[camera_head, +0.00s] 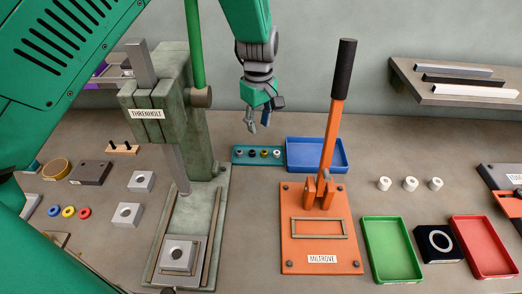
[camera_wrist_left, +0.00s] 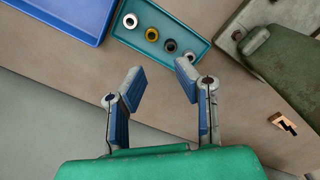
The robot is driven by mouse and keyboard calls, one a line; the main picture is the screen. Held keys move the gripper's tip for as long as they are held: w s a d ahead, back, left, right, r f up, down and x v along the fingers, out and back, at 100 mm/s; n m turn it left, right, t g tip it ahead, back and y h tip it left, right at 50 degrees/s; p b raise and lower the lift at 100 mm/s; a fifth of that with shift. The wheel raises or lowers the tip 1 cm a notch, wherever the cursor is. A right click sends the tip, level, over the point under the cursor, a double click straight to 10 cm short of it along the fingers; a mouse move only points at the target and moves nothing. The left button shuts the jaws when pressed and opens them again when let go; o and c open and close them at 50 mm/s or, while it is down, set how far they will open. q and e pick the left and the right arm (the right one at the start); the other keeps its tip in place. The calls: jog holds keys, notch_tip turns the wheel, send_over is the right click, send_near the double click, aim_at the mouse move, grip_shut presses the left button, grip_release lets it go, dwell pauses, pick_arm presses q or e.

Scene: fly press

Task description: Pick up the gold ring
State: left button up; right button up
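The gold ring (camera_head: 264,154) sits among several small rings on a teal tray (camera_head: 236,160) beside the blue tray. In the left wrist view the gold ring (camera_wrist_left: 152,34) lies between a white ring (camera_wrist_left: 130,20) and a dark ring (camera_wrist_left: 170,46) on the teal tray (camera_wrist_left: 152,9). My left gripper (camera_head: 258,124) hangs above and behind the teal tray, apart from the rings. In the left wrist view my left gripper (camera_wrist_left: 160,76) is open, with nothing between its fingers. My right gripper is not in view.
A green press (camera_head: 205,150) stands left of the teal tray. An orange lever press (camera_head: 330,150) stands to the right. A blue tray (camera_head: 316,140) adjoins the teal tray. A yellow ring (camera_head: 68,212) lies between a blue and a red ring at far left.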

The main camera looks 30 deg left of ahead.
pick_arm(q)
send_over(265, 152)
jog(key=f, duration=0.4)
jog(key=shift+d+f, duration=0.25)
jog(key=shift+f, duration=0.15)
jog(key=f, duration=0.1)
jog(key=a+f+p, duration=0.1)
jog(key=f, duration=0.3)
jog(key=shift+a, duration=0.25)
jog(key=shift+s+d+f, duration=0.1)
jog(key=shift+f, duration=0.1)
jog(key=shift+d+f, duration=0.1)
jog(key=shift+d, duration=0.2)
jog(key=shift+w+d, duration=0.2)
jog(key=shift+w, duration=0.05)
jog(key=c, duration=0.6)
jog(key=shift+s+a, duration=0.1)
jog(key=shift+a, duration=0.1)
grip_shut()
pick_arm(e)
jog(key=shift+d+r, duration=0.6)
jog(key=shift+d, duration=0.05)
